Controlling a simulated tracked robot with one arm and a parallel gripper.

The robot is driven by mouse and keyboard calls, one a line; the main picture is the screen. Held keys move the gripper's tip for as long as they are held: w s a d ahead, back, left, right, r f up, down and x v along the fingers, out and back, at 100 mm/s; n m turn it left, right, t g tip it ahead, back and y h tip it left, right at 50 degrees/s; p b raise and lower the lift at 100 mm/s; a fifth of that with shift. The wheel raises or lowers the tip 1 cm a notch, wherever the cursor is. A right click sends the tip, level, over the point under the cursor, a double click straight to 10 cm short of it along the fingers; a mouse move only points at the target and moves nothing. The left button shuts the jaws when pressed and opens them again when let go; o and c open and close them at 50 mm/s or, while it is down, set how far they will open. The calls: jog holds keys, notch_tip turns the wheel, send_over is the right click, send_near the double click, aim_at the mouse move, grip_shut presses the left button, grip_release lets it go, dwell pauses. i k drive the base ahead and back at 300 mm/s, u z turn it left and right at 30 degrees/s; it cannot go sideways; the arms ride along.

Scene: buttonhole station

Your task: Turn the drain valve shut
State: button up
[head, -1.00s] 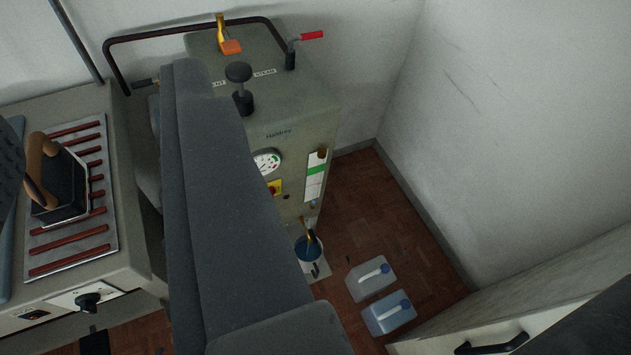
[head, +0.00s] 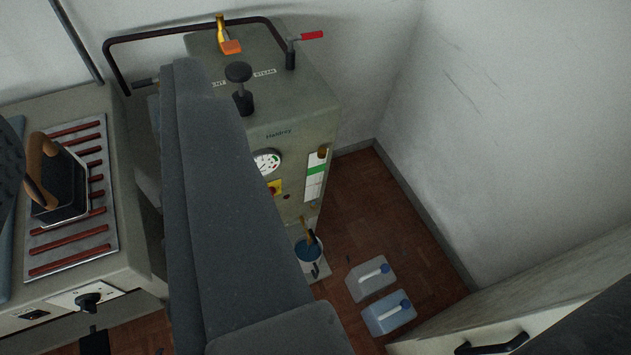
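The grey-green boiler cabinet (head: 290,135) stands in the corner against the wall, marked "Haldrey". Low on its front, a small brass fitting with a dark handle (head: 308,232) sits just above a blue container (head: 307,250). It looks like the drain valve, but it is too small to tell its handle's exact angle. My gripper is not in view. My large dark grey arm crosses the middle of the picture and hides the cabinet's left front.
Two clear jugs with blue caps, one (head: 370,278) behind the other (head: 390,313), stand on the wooden floor right of the container. An iron (head: 58,190) rests on a slatted plate at left. A red-handled lever (head: 302,40) and black knob (head: 239,78) stand on the cabinet top.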

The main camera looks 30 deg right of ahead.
aim_at(306, 226)
jog(key=z, duration=1.25)
jog(key=i, duration=0.35)
jog(key=z, duration=0.25)
